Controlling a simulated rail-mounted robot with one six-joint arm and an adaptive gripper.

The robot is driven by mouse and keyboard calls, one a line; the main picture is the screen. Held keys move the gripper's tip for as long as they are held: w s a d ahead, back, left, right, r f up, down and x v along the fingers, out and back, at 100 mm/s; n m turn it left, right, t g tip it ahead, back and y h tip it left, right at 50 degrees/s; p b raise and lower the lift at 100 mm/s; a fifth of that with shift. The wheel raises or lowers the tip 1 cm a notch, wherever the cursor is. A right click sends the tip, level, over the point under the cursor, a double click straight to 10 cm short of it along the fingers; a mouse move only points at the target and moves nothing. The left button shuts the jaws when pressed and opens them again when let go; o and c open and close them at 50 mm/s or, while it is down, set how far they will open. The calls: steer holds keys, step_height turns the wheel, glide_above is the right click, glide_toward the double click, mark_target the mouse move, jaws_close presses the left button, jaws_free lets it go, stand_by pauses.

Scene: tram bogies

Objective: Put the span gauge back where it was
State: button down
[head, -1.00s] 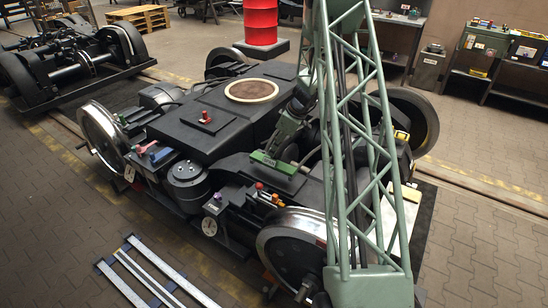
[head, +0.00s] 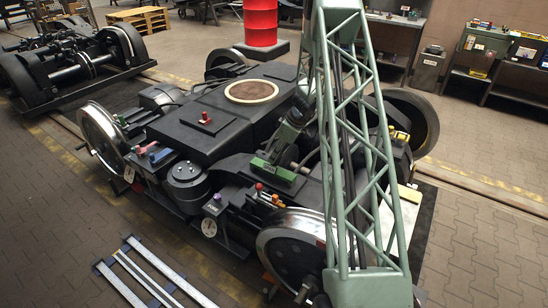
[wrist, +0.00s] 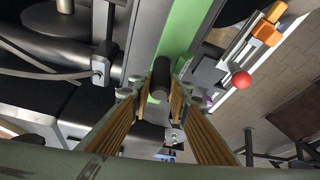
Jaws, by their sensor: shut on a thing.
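My gripper (wrist: 163,95) is shut on a black cylindrical handle (wrist: 159,80) in the wrist view. The handle stands in front of a bright green bar (wrist: 185,25), which I take to be the span gauge; whether it is clear of the bogie I cannot tell. In the head view my wrist (head: 272,171) is low over the near side of the dark bogie (head: 215,128), beside the red and orange knobs.
A red ball knob (wrist: 242,80) and an orange block (wrist: 267,32) are close right of the gripper in the wrist view. A floor rack with blue crosspieces and silver bars (head: 150,275) lies front left. A red drum (head: 260,22) stands behind the bogie.

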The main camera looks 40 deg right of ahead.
steer(key=shift+f+b, duration=0.15)
steer(key=shift+b, duration=0.15)
steer(key=c, duration=2.5)
jaws_free()
steer(key=shift+o, duration=0.2)
steer(key=shift+r+p, duration=0.2)
steer(key=shift+p, duration=0.2)
steer(key=p+v, duration=0.1)
steer(key=v, duration=1.1)
